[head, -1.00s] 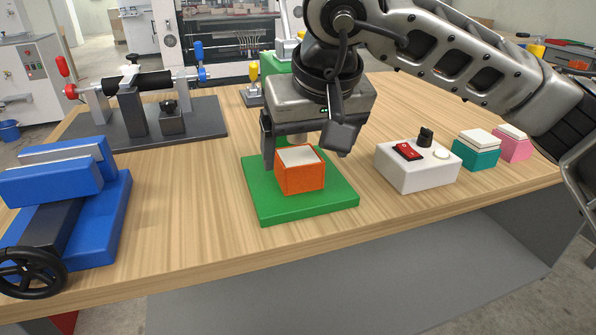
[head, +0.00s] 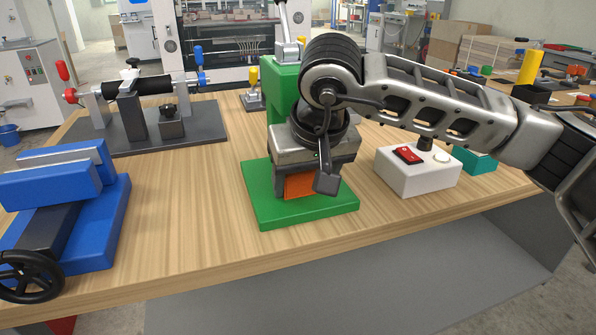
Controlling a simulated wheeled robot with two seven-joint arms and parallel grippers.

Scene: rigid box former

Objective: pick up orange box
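The orange box (head: 299,187) stands on the green base plate (head: 262,200) of a green machine (head: 282,85). Only a part of its orange front shows; my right gripper (head: 303,190) hides its top and the rest. The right gripper is low over the box, with a finger on each side of it. One finger shows at the box's right front and the other is mostly hidden at its left. I cannot tell whether the fingers touch the box. My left gripper is not in view.
A white control box (head: 418,176) with a red switch (head: 408,155) stands right of the plate, partly behind my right arm. A teal box (head: 474,161) is beyond it. A blue vise (head: 70,205) is at the left and a roller fixture (head: 150,110) behind. The table's front middle is clear.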

